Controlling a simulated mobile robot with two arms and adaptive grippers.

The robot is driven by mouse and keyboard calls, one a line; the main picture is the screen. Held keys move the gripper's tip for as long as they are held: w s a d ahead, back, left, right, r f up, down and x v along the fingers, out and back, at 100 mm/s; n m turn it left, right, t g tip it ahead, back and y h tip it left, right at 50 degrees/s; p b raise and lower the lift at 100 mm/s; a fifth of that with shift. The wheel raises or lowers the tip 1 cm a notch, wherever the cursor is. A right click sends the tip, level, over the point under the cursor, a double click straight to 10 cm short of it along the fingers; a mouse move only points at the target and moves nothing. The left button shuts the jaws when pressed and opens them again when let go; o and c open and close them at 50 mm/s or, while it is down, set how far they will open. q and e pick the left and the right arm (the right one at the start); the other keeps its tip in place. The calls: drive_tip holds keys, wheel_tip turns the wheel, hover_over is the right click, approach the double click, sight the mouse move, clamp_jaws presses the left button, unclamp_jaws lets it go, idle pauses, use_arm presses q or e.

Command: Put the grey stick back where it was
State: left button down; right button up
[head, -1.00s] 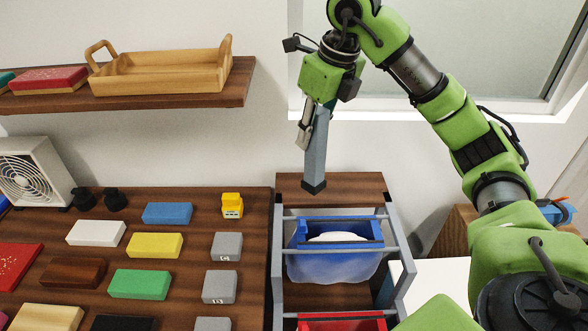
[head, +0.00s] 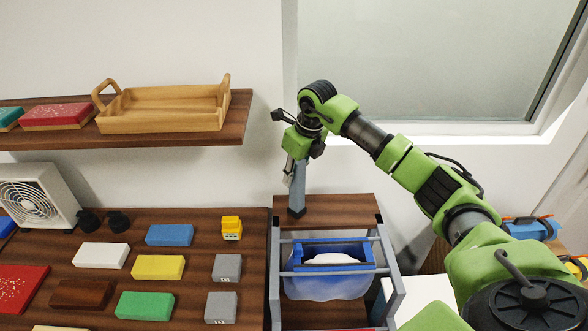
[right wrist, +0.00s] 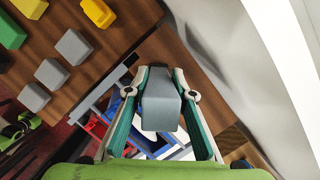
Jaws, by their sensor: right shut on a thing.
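The grey stick (head: 298,180) is upright, with a dark lower end, in my right gripper (head: 293,165). The right wrist view shows the stick (right wrist: 160,105) between the two fingers (right wrist: 160,95), which are shut on it. In the head view its lower end shows against the wooden top (head: 340,208) at the back of a grey-framed rack. I cannot tell whether it touches that top. My left gripper is not in view.
The rack holds a blue bin (head: 327,286) with something white inside. Left of it, a wooden counter (head: 200,276) carries several coloured blocks, a yellow item (head: 231,229) and a fan (head: 38,198). A wooden tray (head: 165,118) stands on the shelf above.

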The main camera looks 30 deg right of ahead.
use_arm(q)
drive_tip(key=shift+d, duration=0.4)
use_arm(e)
drive_tip(key=shift+f, duration=0.2)
drive_tip(key=o, duration=1)
use_arm(q)
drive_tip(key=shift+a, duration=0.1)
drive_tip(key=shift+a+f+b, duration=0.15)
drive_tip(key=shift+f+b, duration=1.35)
drive_tip(key=shift+b, duration=0.15)
use_arm(e)
drive_tip(key=shift+v, duration=6.15)
drive_tip(key=shift+w, duration=0.1)
